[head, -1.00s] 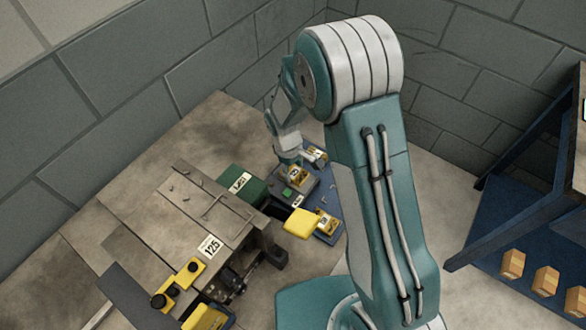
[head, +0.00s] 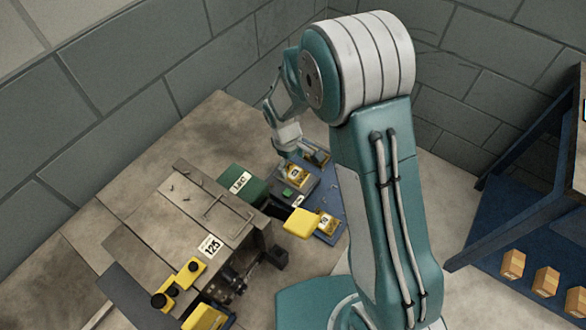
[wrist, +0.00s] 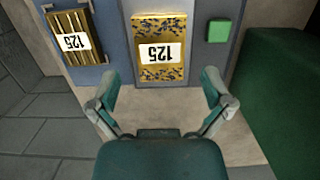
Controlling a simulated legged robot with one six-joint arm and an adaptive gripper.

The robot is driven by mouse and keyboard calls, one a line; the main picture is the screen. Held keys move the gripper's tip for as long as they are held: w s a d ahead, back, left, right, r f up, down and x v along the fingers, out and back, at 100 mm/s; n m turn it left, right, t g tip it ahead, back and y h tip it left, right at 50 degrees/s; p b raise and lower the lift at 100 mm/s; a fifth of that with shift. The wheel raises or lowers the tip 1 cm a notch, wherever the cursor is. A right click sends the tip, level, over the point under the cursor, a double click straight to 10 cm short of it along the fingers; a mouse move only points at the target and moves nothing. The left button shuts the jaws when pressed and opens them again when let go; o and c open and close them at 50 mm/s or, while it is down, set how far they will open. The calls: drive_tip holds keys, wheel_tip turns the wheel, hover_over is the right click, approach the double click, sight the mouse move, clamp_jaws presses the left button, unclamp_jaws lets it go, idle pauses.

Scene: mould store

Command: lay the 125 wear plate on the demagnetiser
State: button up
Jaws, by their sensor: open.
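Two brass-coloured plates labelled 125 show in the wrist view. A speckled plate (wrist: 160,70) lies straight ahead between my fingers' lines, its label upside down. A striped plate (wrist: 85,58) lies to its left. My gripper (wrist: 160,88) is open and empty, its fingertips just short of the speckled plate and apart from it. In the head view my gripper (head: 290,153) hangs over the far end of the blue board (head: 325,195), close to a brass plate (head: 297,181). I cannot tell for certain which unit is the demagnetiser.
A green button (wrist: 218,31) is right of the speckled plate. A dark green box (head: 236,191) stands beside the board. A grey slotted bench top (head: 165,220) carries another 125 label. A yellow pad (head: 301,223) and another plate (head: 327,224) are nearer. Blue shelving (head: 520,240) stands right.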

wheel_tip(320, 180, up, 10)
drive_tip(key=a, duration=0.1)
drive_tip(key=shift+w+f, duration=0.2)
drive_tip(key=shift+w, duration=0.2)
wheel_tip(320, 180, up, 8)
drive_tip(key=m+t, duration=0.1)
drive_tip(key=m, duration=0.1)
hover_over(288, 169)
drive_tip(key=s+d, duration=0.3)
drive_tip(key=d, duration=0.1)
drive_tip(key=s+d+r+m+t+y, duration=0.1)
drive_tip(key=s+d+r+m+t, duration=0.15)
drive_tip(key=s+d+r, duration=0.3)
drive_tip(key=s+d+r+m+t, duration=0.1)
drive_tip(key=s+d+r+m, duration=0.1)
drive_tip(key=s, duration=0.4)
drive_tip(key=s+d+r+m+t, duration=0.2)
drive_tip(key=s+r+m, duration=0.1)
drive_tip(key=s+m, duration=0.1)
drive_tip(key=shift+s+d+r, duration=0.3)
drive_tip(key=shift+s+r, duration=0.05)
drive_tip(key=shift+s, duration=0.5)
idle(0.5)
